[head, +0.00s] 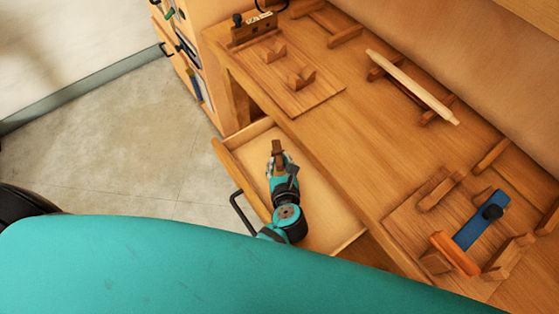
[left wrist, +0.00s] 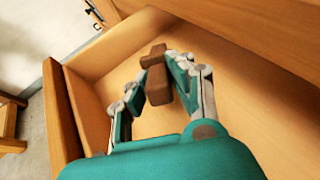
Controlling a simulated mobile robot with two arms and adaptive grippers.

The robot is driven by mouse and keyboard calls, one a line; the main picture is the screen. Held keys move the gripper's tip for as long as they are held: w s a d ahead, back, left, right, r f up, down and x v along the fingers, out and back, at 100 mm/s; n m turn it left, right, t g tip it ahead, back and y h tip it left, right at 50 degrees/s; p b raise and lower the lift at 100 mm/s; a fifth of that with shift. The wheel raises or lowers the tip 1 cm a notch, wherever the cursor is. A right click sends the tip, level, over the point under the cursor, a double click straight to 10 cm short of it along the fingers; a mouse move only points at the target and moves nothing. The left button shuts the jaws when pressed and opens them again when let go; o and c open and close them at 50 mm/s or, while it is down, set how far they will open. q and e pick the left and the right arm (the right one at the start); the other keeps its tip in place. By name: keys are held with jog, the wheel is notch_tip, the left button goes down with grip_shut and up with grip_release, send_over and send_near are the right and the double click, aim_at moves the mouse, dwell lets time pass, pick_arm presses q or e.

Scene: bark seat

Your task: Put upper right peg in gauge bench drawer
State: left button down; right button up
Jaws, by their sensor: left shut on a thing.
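My left gripper (head: 279,161) is inside the outline of the open drawer (head: 332,212) of the bench. It is shut on a small brown wooden peg (head: 277,146). In the left wrist view the peg (left wrist: 158,86) sits between the fingertips of the gripper (left wrist: 156,78), with a short crosspiece near its top. The drawer (left wrist: 108,128) shows a pale, bare floor around it. I cannot tell whether the peg touches the drawer floor. My right gripper is not in view.
The bench top (head: 335,125) overhangs the drawer's right side. On it are a board with wooden blocks (head: 302,78), a pale rod (head: 412,87) on supports, and a blue piece (head: 481,222) with a black knob. A black handle (head: 240,210) is on the drawer front.

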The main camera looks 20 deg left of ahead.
pick_arm(q)
jog(key=shift+f, duration=0.1)
jog(key=c, duration=1.1)
grip_release()
jog(key=v, duration=1.2)
